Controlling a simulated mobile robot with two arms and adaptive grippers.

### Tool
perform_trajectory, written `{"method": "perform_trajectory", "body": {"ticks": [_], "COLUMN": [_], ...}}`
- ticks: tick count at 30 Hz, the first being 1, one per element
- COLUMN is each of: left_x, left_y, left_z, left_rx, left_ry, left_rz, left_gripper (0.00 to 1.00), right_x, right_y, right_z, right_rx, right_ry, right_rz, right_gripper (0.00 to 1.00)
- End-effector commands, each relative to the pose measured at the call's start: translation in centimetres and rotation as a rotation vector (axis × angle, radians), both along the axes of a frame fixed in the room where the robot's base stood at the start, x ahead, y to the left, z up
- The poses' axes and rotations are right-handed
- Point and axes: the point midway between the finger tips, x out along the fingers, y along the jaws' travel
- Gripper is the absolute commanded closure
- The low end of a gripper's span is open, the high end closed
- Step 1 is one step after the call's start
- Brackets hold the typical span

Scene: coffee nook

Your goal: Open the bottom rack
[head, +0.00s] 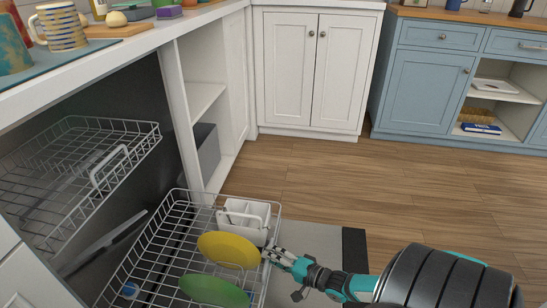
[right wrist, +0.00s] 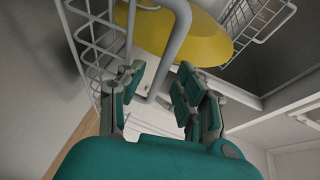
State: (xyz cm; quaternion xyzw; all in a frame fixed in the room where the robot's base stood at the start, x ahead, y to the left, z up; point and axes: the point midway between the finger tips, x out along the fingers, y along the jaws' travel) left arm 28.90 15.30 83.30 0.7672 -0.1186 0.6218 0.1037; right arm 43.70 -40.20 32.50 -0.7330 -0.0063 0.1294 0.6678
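The bottom rack (head: 150,245) is a white wire basket that stands out from the dishwasher over the lowered door. It holds a yellow plate (head: 228,249), a green plate (head: 213,290) and a white cutlery basket (head: 243,219). My right gripper (head: 272,256) is at the rack's front edge, beside the yellow plate. In the right wrist view its teal fingers (right wrist: 155,95) are apart, with a pale bent bar (right wrist: 178,45) of the rack reaching down between them. I cannot tell whether the fingers touch the bar. My left gripper is not in view.
The upper rack (head: 75,165) sits above, inside the dishwasher. An open shelf unit (head: 205,97) and white cabinets (head: 312,70) stand behind. Blue cabinets (head: 427,85) are at the right. The wooden floor (head: 400,190) is clear. A counter (head: 130,50) with mugs runs along the upper left.

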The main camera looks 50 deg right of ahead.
Motion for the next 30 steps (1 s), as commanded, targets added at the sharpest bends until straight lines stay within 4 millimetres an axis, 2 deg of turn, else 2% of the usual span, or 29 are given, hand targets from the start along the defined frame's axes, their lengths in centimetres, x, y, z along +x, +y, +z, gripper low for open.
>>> {"method": "perform_trajectory", "body": {"ticks": [4,7,21,25,30], "left_x": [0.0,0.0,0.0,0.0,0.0], "left_y": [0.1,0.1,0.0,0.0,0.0], "left_z": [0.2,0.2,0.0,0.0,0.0], "left_rx": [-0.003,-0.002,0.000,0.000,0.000], "left_ry": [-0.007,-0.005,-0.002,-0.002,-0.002], "left_rz": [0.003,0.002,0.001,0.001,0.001], "left_gripper": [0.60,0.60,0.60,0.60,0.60], "right_x": [-0.3,-1.4,-10.0,-11.2,-11.6], "right_y": [-0.1,-0.2,-1.9,-2.1,-2.2], "right_z": [0.0,0.1,1.8,2.0,2.2], "right_rx": [0.000,0.001,0.000,0.000,0.000], "right_ry": [0.001,0.003,0.004,0.002,-0.001], "right_rz": [0.000,0.001,0.001,0.000,0.000], "right_gripper": [0.66,0.66,0.66,0.66,0.66]}}
